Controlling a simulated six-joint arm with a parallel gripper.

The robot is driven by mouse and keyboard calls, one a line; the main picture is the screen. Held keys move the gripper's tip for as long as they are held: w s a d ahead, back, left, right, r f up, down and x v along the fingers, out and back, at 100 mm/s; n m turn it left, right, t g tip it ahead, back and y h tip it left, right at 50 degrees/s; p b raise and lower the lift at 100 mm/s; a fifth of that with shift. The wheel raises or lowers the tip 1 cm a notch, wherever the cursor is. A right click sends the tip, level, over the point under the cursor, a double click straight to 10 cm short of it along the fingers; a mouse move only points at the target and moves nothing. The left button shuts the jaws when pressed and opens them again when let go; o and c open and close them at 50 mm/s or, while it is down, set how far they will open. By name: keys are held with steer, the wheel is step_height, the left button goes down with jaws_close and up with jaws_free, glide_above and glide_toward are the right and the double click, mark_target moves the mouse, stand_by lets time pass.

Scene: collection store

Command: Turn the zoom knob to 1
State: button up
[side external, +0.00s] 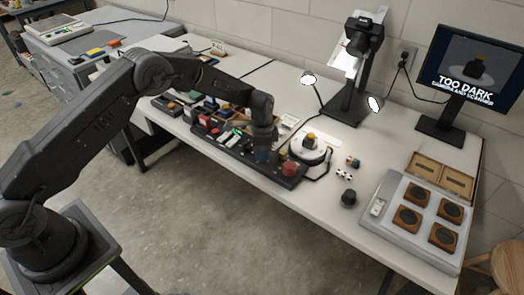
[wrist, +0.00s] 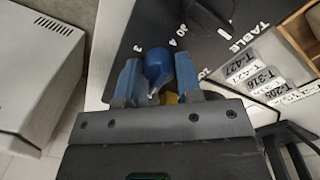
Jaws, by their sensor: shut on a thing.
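My gripper (wrist: 157,80) is shut on a blue knob (wrist: 157,62) on the black control panel (wrist: 205,55). The blue fingers sit on both sides of the knob. Printed numbers, including a 3 and a 4, show beyond the knob. A pale line shows on the knob's near side; which number it points to I cannot tell. The knob's own name is not readable. In the side view my gripper (side external: 262,157) reaches down to the long control panel (side external: 232,160) and hides the knob there.
A red button (side external: 289,168) is at the panel's right end. A round white stand (side external: 308,157) holds a small dark object. The monitor (side external: 468,68) reads "TOO DARK". A camera stand (side external: 347,95) rises behind. A tray (side external: 378,235) with several dark discs is at right.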

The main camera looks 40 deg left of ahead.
steer(key=n, duration=0.4)
steer(key=shift+s, duration=0.1)
steer(key=n, duration=0.4)
steer(key=shift+n, duration=0.4)
steer(key=n, duration=0.4)
steer(key=shift+t, duration=0.3)
steer(key=shift+s+n, duration=0.1)
steer(key=shift+n, duration=2)
steer(key=o, duration=0.9)
steer(key=shift+o, duration=0.2)
step_height(320, 180, up, 14)
steer(key=shift+s+a, duration=0.15)
steer(key=shift+a, duration=0.15)
